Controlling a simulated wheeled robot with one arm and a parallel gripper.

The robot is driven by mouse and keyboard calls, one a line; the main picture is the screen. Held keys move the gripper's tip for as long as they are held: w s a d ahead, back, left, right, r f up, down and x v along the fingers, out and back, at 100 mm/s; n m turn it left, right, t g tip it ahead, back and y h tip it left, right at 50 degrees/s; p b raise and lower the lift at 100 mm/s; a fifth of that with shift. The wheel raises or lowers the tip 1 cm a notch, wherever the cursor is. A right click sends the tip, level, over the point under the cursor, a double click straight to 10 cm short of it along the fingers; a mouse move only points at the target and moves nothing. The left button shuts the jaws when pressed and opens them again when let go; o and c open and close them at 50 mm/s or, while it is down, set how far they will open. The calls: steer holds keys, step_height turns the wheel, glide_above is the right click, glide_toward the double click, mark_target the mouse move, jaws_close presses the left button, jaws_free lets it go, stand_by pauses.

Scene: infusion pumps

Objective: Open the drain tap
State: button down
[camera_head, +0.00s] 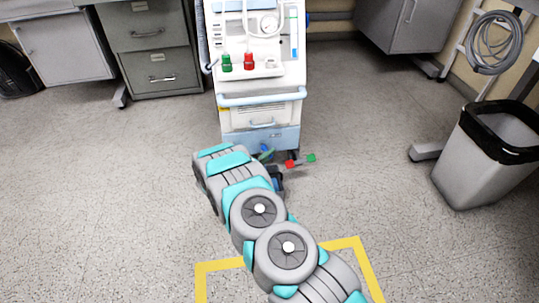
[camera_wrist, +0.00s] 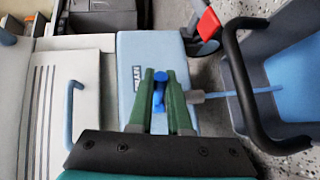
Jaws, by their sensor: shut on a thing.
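The drain tap shows in the wrist view as a small blue lever (camera_wrist: 159,84) low on the pale blue base of the white machine. My gripper (camera_wrist: 162,80) has its two green fingers on either side of the lever and is shut on it. A grey fitting (camera_wrist: 197,97) with a thin blue rod sticks out to the right of the fingers. In the head view the white machine (camera_head: 262,110) stands upright ahead of my arm. My arm's end is at its foot there, and the tap cannot be made out clearly.
A blue container (camera_wrist: 292,85) with a black handle stands close on the right in the wrist view, near a caster with a red lever (camera_wrist: 208,23). In the head view a waste bin (camera_head: 470,160) stands right, and drawers (camera_head: 150,60) stand left. Open floor lies between.

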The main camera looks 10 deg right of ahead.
steer(key=c, duration=1.1)
jaws_free()
steer(key=shift+c, duration=0.2)
steer(key=shift+a, duration=0.1)
steer(key=shift+v, duration=3.8)
